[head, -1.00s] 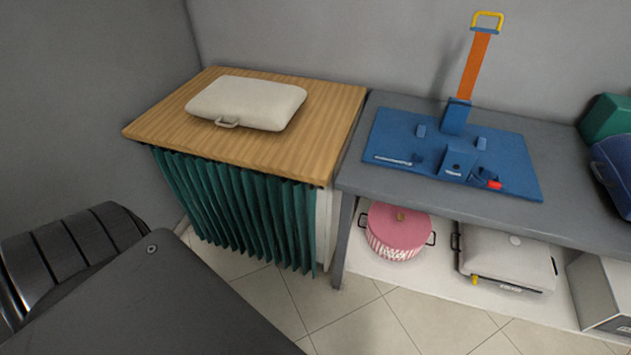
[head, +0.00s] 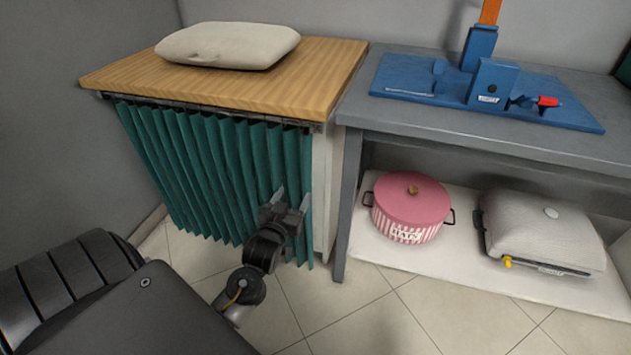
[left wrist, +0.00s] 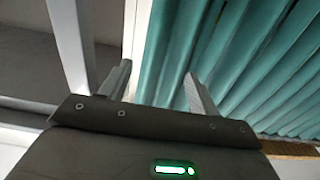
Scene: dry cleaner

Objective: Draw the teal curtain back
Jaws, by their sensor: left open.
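The teal curtain (head: 200,165) hangs in pleats from a dark rail (head: 215,108) under the wooden counter top and covers the front of the cabinet. My left gripper (head: 291,197) is in front of the curtain's right end, low down, with its fingers pointing at it. In the left wrist view the left gripper (left wrist: 155,85) is open. The curtain (left wrist: 235,60) fills the right of that view, and its edge lies between the two fingers. I cannot tell whether the fingers touch the cloth. My right gripper is not in view.
A pale cushion-like case (head: 228,45) lies on the wooden counter top (head: 320,75). A grey table (head: 450,135) stands to the right, with a blue device (head: 495,85) on it. A pink pot (head: 411,205) and a grey case (head: 540,232) sit on its lower shelf. Tiled floor is clear in front.

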